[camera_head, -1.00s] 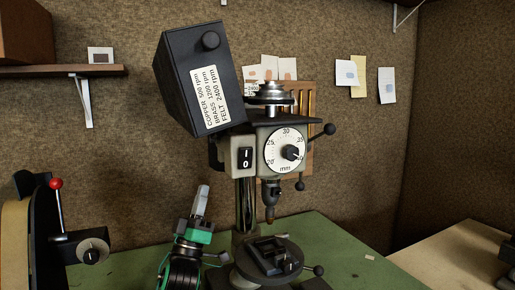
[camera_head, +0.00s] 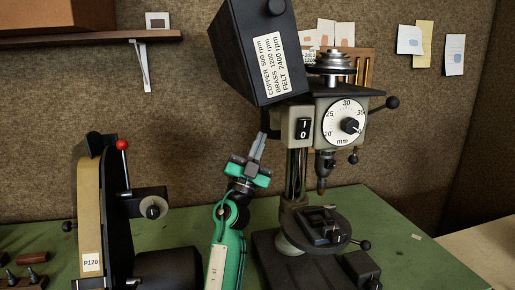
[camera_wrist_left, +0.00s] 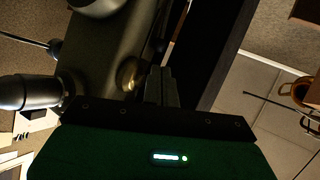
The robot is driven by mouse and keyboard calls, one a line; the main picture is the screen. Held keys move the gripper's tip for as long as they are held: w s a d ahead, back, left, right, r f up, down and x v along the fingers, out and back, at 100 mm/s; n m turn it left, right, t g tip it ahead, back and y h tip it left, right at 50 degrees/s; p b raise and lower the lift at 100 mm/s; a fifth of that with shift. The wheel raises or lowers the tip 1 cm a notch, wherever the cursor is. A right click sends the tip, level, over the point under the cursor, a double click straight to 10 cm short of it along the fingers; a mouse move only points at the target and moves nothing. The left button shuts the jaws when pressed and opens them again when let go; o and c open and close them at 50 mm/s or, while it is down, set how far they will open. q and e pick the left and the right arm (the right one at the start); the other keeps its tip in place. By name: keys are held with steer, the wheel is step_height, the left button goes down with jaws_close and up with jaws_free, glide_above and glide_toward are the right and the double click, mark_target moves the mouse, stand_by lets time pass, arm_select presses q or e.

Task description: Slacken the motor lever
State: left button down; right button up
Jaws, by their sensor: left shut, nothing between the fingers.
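The drill press (camera_head: 298,170) stands on the green bench, its black belt cover (camera_head: 255,60) tilted up. My left gripper (camera_head: 257,147) points up, shut and empty, left of the column and just below and left of the power switch (camera_head: 303,128). A dark part (camera_head: 268,124) shows behind the switch, above my fingertips; I cannot tell whether it is the motor lever. In the left wrist view, my shut fingers (camera_wrist_left: 160,86) are beside a small brassy knob (camera_wrist_left: 129,73); contact cannot be told. My right gripper is not in view.
A belt sander (camera_head: 100,210) with a red-knobbed lever (camera_head: 122,145) stands left of my arm. The press's round table (camera_head: 312,232) and ball-ended handles (camera_head: 391,103) are on the right. A shelf (camera_head: 90,40) is above left. Some green bench is clear at right.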

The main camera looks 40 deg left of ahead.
arm_select(q)
steer(key=p+x, duration=0.1)
steer(key=x, duration=0.7)
steer(key=shift+y+p, duration=0.3)
steer(key=shift+p, duration=0.1)
steer(key=shift+w+r, duration=0.1)
steer(key=shift+w, duration=0.05)
steer(key=r+p, duration=0.1)
steer(key=p, duration=0.1)
steer(key=r+p, duration=0.1)
steer(key=p, duration=0.1)
steer(key=shift+a+r, duration=0.2)
steer(key=shift+r, duration=0.15)
